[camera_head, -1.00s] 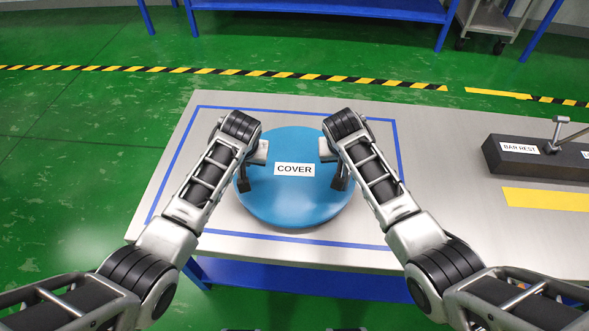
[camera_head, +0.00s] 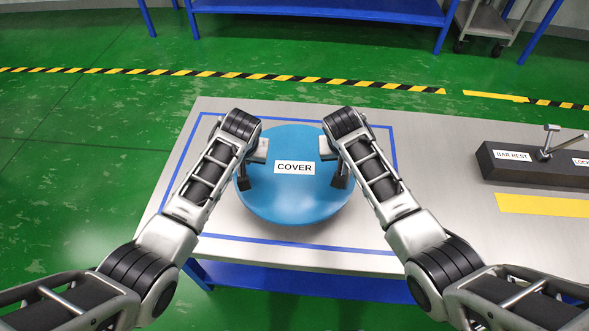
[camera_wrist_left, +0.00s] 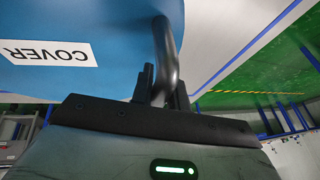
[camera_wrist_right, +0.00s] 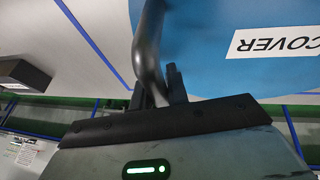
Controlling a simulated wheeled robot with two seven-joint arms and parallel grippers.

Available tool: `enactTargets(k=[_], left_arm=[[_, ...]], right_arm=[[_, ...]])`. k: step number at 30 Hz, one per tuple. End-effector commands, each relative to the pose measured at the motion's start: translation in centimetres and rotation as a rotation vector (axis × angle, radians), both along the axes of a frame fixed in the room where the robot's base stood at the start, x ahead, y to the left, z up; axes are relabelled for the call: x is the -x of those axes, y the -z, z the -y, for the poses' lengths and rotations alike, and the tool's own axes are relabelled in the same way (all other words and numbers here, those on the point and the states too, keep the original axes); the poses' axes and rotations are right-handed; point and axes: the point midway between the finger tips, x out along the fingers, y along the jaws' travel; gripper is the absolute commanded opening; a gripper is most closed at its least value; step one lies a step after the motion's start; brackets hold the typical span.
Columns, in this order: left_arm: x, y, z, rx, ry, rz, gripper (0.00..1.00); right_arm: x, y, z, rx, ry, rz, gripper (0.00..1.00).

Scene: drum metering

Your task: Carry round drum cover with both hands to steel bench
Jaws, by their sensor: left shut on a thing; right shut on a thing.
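The round blue drum cover (camera_head: 292,200), with a white COVER label, is level over the steel bench (camera_head: 440,220), inside the blue outline on its top. Whether it touches the bench or hangs just above is hard to tell. My left gripper (camera_head: 243,180) is shut on the cover's left dark handle, a curved bar clear in the left wrist view (camera_wrist_left: 165,50). My right gripper (camera_head: 340,180) is shut on the right handle, which shows in the right wrist view (camera_wrist_right: 148,45). In the head view my wrists hide most of both handles.
A dark BAR REST block (camera_head: 530,168) with a metal bar fitting stands on the bench at the right, behind a yellow strip (camera_head: 545,205). Bare bench top lies between it and the outline. Green floor surrounds the bench, with a blue table (camera_head: 320,10) and cart behind.

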Motion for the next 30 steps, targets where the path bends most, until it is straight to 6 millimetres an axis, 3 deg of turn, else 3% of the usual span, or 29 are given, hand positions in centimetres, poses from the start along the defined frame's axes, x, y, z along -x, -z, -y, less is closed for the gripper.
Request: enactTargets(k=[14,30], left_arm=[[0.1,-1.2,0.1,0.001,0.001,0.009,0.0],[2.3,-6.9,0.1,0.002,0.001,0.01,0.0]], right_arm=[[0.1,-1.2,-0.1,-0.001,0.0,0.008,0.0],[2.3,-6.9,-0.1,-0.002,-0.001,0.01,0.0]])
